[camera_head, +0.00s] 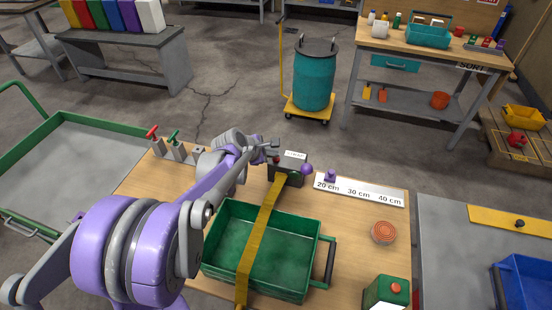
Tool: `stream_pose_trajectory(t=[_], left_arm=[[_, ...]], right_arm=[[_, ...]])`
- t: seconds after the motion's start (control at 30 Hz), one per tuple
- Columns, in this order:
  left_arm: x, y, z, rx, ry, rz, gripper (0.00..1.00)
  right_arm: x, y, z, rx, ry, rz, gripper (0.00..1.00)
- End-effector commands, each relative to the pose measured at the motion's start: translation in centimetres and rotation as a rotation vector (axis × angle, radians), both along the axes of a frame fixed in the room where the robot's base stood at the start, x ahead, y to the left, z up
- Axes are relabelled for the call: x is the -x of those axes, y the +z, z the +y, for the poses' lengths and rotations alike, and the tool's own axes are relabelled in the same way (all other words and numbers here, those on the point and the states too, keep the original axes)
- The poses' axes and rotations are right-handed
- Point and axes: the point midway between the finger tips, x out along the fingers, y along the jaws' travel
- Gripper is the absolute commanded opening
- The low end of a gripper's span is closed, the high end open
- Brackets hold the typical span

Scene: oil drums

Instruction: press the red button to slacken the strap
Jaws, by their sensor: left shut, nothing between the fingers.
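A dark strap box (288,177) with a white label sits at the far edge of the wooden bench, with a purple knob (307,169) on its right side. A small red button (277,159) shows at its left, right by the fingertips. A yellow strap (262,221) runs from the box across the green crate (222,255). My left gripper (273,148) reaches in from the left over the box. It is shut and empty, its tips at or just above the red button; I cannot tell if they touch. My right gripper is out of view.
Red and green levers (174,137) stand at the bench's far left. A white length scale (360,189) lies right of the box. A teal drum (315,78) stands on a yellow trolley beyond.

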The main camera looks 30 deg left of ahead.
Motion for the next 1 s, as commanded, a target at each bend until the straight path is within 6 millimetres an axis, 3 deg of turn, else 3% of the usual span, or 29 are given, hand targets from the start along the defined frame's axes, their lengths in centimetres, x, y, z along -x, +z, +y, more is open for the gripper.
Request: stream_pose_trajectory(t=[0.47, 1.0], left_arm=[[0.0, 1.0, 0.0, 0.0, 0.001, -0.001, 0.0], [-0.1, 6.3, 0.0, 0.001, 0.001, -0.001, 0.0]], right_arm=[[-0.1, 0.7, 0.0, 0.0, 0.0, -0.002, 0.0], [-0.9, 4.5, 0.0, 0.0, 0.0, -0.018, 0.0]])
